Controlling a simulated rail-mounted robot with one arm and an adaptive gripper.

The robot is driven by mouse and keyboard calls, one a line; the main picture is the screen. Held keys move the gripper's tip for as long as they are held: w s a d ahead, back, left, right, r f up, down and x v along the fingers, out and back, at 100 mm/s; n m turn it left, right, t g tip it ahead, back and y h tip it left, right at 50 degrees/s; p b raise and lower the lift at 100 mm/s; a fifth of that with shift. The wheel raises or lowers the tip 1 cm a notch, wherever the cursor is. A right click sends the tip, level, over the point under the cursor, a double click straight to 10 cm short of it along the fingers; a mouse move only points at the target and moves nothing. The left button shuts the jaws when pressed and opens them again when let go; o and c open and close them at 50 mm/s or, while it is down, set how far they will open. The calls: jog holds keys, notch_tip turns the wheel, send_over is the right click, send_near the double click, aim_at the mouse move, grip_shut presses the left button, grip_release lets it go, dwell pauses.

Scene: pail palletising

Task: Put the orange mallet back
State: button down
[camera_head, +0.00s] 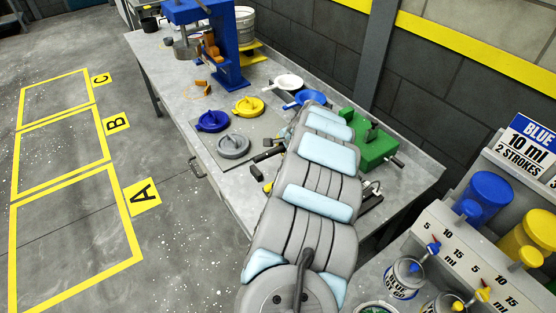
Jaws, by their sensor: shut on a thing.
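My grey arm with pale blue pads crosses the middle of the view and reaches over the workbench (185,100). I cannot identify an orange mallet for certain. Small orange pieces (201,84) lie on the bench in front of the blue press (226,55). Dark tool-like parts (268,153) show just left of my arm, and a small dark piece (256,173) with yellow nearby lies below them.
Blue, yellow and grey lids (233,147) lie on a grey mat left of my arm. A green device (375,148) stands right of it. A paint dispenser (455,240) with cans is at lower right. Floor bays A, B and C (75,243) are empty.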

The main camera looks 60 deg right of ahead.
jog(key=shift+d+b+x, duration=0.25)
jog(key=shift+b+x, duration=0.4)
jog(key=shift+x, duration=1)
jog(key=shift+d+b+x, duration=0.25)
jog(key=shift+b+x, duration=0.35)
jog(key=shift+x, duration=1.05)
jog(key=shift+w+d, duration=0.1)
jog(key=shift+w, duration=0.15)
jog(key=shift+f, duration=0.1)
jog(key=shift+w+f+b, duration=0.2)
jog(key=shift+f+b, duration=0.75)
jog(key=shift+f, duration=0.85)
jog(key=shift+r, duration=0.1)
jog(key=c, duration=1)
grip_release()
jog(key=shift+r, duration=0.1)
